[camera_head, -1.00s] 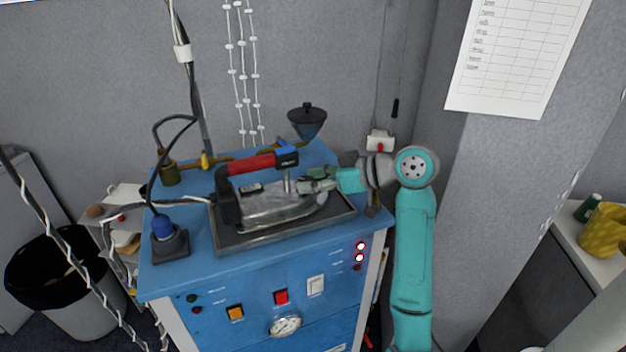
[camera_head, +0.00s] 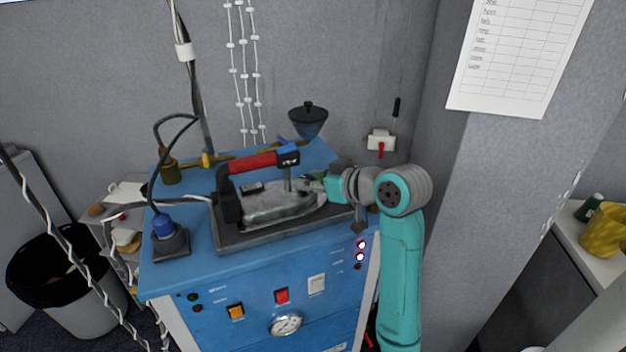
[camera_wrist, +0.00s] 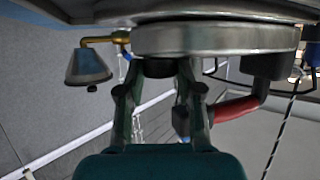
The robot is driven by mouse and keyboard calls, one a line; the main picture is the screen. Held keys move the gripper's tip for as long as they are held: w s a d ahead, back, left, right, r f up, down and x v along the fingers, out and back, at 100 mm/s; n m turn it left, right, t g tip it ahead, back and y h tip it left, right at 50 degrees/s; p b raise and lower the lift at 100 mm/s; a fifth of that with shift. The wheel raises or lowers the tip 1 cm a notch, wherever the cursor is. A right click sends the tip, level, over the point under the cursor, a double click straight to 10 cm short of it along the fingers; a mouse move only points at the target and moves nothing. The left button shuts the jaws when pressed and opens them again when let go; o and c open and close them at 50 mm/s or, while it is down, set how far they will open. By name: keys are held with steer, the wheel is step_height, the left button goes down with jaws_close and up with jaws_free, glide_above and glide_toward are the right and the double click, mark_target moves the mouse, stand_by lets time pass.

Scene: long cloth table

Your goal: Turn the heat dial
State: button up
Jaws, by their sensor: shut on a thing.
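A steam iron with a red handle (camera_head: 252,161) and a silver body (camera_head: 275,207) rests on a dark tray (camera_head: 235,242) on top of a blue station. My gripper (camera_head: 308,186) reaches in from the right, low beside the front post of the handle. In the wrist view my gripper (camera_wrist: 158,72) has its two fingers on either side of a short dark round knob, the heat dial (camera_wrist: 159,68), and is shut on it. The knob sits against a round silver part (camera_wrist: 215,40). In the head view the dial is hidden by my gripper, and its markings cannot be read.
The blue station (camera_head: 190,280) has buttons and a gauge (camera_head: 286,324) on its front. A dark funnel (camera_head: 308,120) and brass pipe stand behind the iron. A cable with a blue plug (camera_head: 163,226) is at left. A grey wall closes the back; a pillar stands at right.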

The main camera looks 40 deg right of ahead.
steer(key=o, duration=1.2)
steer(key=shift+c, duration=0.2)
steer(key=shift+s, duration=0.1)
steer(key=v, duration=0.7)
steer(key=shift+s+r, duration=0.1)
steer(key=shift+s, duration=0.05)
steer(key=shift+s, duration=0.1)
